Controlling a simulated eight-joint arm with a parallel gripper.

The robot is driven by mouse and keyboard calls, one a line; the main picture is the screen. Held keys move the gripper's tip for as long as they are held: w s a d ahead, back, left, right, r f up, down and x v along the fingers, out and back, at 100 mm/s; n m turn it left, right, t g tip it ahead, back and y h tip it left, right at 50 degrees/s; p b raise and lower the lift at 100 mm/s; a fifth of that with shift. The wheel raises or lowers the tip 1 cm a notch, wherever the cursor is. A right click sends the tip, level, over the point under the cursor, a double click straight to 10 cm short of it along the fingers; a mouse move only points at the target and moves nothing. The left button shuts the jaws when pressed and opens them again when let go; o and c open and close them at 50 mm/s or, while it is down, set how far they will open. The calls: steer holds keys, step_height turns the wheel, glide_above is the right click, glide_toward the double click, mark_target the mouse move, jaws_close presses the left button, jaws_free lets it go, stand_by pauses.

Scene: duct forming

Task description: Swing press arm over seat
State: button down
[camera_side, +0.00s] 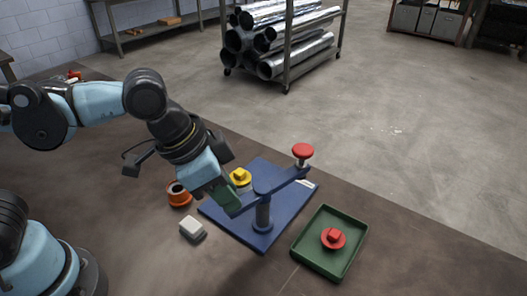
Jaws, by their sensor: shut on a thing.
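The press arm (284,181) is a blue bar on an upright post (264,216) on a blue base plate (225,217). Its far right end carries a red round knob (303,150), out over the plate's right edge. My gripper (229,203) is at the bar's near left end, shut on a dark green block-like grip there; the fingers are largely hidden. A yellow part (240,176) with a small square top stands on the plate behind the gripper, apparently at the seat, which is mostly hidden. The red knob is well to the right of the yellow part.
A green tray (294,249) holding a red knobbed part (333,238) lies right of the plate. An orange ring-shaped part (178,194) and a white-topped block (191,227) are to the left. A rack of silver ducts (262,40) stands on the floor beyond the table.

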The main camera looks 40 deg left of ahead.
steer(key=w+d+n+y, duration=0.4)
steer(key=d+n+y, duration=0.2)
steer(key=n, duration=1)
steer(key=shift+d+g, duration=0.3)
steer(key=shift+d, duration=1.1)
steer(key=c, duration=0.9)
jaws_free()
steer(key=shift+c, duration=0.2)
steer(key=v, duration=1.2)
